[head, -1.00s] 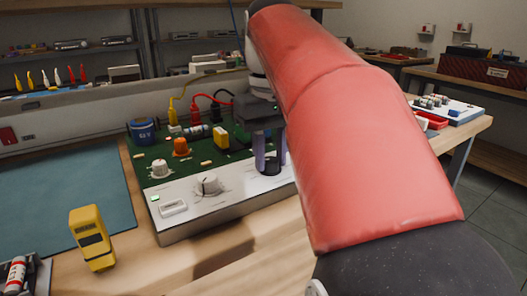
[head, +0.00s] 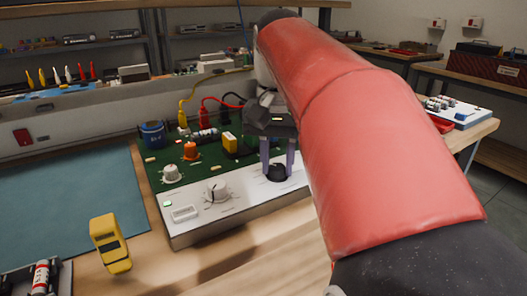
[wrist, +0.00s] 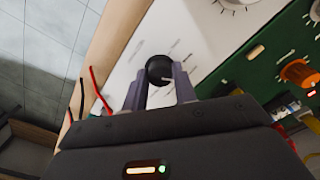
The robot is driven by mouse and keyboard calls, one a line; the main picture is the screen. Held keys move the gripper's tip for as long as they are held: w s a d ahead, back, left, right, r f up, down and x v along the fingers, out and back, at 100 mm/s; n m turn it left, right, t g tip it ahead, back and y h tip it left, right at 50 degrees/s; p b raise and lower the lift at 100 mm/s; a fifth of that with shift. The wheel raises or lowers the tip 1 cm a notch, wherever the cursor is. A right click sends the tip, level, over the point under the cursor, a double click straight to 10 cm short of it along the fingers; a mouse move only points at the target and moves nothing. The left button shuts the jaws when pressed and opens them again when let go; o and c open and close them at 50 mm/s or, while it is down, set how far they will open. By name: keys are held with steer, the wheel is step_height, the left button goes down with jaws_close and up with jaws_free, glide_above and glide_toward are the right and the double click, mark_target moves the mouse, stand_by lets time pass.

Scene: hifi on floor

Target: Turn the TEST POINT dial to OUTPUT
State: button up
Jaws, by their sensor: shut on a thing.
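The black dial (head: 278,173) sits on the right part of the white front panel of the circuit board unit (head: 240,205). My gripper (head: 278,160) points down over it, with its two purple-grey fingers on either side of the dial. In the wrist view the fingers (wrist: 158,88) close around the black dial (wrist: 159,69), and a pale pointer mark shows near its edge. My gripper is shut on the dial. The panel lettering is too small to read, so I cannot tell which position the pointer faces. My red arm hides the panel's right end.
An orange knob (head: 191,151), a blue capacitor (head: 152,134) and red and yellow leads rise behind. A yellow meter (head: 109,243) stands front left, beside a clear blue-green mat (head: 70,205).

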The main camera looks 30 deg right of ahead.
mark_target(278, 167)
steer(key=shift+m, duration=0.6)
steer(key=o, duration=1)
steer(key=shift+c, duration=0.2)
steer(key=shift+r, duration=0.15)
step_height(278, 167, up, 8)
steer(key=shift+f+p, duration=0.25)
steer(key=shift+p, duration=0.1)
